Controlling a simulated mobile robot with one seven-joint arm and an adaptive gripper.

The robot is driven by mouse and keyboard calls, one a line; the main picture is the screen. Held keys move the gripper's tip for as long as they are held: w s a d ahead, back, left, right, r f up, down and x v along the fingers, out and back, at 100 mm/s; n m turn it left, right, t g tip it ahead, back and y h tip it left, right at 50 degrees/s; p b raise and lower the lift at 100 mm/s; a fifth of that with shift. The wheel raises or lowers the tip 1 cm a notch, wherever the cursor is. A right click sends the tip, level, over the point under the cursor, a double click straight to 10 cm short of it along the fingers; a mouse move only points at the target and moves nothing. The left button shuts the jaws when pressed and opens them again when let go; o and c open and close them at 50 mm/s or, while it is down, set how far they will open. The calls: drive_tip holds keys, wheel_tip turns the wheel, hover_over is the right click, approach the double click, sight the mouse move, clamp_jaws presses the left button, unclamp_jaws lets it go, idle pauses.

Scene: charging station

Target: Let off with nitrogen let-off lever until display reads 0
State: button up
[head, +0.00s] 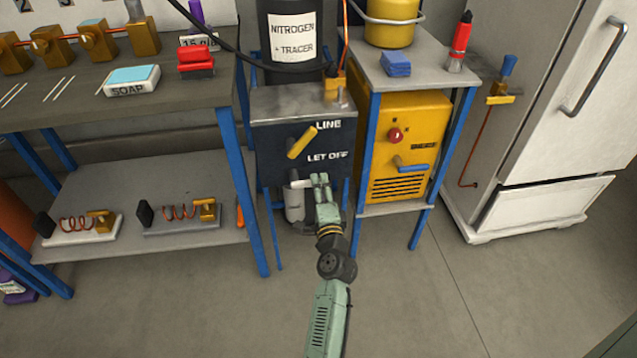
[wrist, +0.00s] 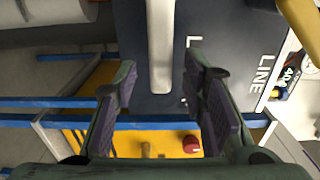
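The dark nitrogen panel (head: 270,140) carries the words LINE and LET OFF. A yellow lever (head: 301,142) sits beside LINE; it also shows in the wrist view (wrist: 302,22). A pale grey lever (head: 298,184) by LET OFF is the let-off lever; in the wrist view (wrist: 160,45) its end appears between my fingertips. My gripper (head: 320,181) is open just below LET OFF, with a finger on each side of the lever in the wrist view (wrist: 161,70). Contact cannot be told. A small dark display (wrist: 290,75) shows sideways digits that look like 404.
A black nitrogen cylinder (head: 292,38) stands behind the panel. A yellow machine (head: 410,140) with a red knob stands right, inside a blue-legged stand (head: 375,165). A workbench (head: 60,110) is at the left, a white fridge (head: 560,110) at the right. The front floor is clear.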

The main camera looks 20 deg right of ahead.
drive_tip(key=v, duration=0.5)
idle(0.4)
